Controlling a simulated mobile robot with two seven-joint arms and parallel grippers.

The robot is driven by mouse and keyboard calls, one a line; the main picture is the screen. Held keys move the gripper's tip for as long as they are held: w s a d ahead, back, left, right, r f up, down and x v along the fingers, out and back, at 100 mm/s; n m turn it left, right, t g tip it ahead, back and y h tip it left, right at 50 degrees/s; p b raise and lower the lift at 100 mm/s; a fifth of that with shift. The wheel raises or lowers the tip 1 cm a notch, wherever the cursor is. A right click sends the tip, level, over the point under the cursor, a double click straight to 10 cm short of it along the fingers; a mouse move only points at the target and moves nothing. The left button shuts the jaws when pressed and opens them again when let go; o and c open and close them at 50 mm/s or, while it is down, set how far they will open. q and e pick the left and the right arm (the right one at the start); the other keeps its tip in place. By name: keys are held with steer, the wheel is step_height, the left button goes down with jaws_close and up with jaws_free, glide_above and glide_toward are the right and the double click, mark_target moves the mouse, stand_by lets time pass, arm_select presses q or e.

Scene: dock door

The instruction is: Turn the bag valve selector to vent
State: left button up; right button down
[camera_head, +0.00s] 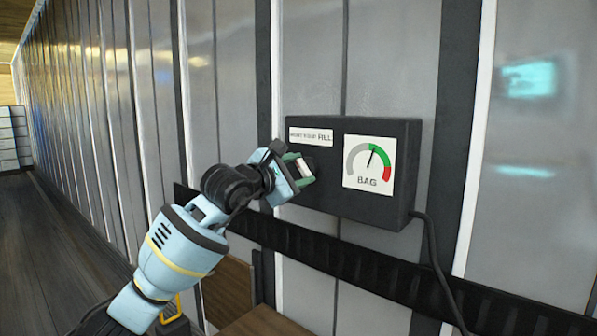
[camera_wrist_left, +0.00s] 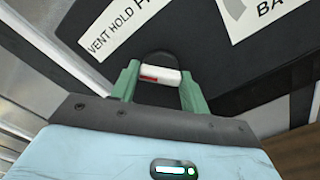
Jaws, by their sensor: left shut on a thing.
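The dark valve box (camera_head: 405,165) hangs on the metal wall. Its label (camera_head: 311,136) reads "VENT HOLD FILL"; it also shows at the top of the left wrist view (camera_wrist_left: 125,30). The selector (camera_head: 304,168) sits below the label, and in the left wrist view it is a white bar (camera_wrist_left: 157,75) with a red mark toward its left end. My left gripper (camera_head: 302,170) is shut on this bar, one green finger at each side. The fingers and wrist partly hide the selector, so I cannot tell which word it points to. My right gripper is out of view.
The bag gauge (camera_head: 368,165) has its needle in the green zone, near the grey edge. A black cable (camera_head: 430,245) hangs from the box's lower right. A dark slotted rail (camera_head: 330,260) runs along the wall below. Wooden boards (camera_head: 228,290) stand low beneath my arm.

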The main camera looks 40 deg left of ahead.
arm_select(q)
steer(key=shift+n, duration=0.9)
steer(key=o, duration=1)
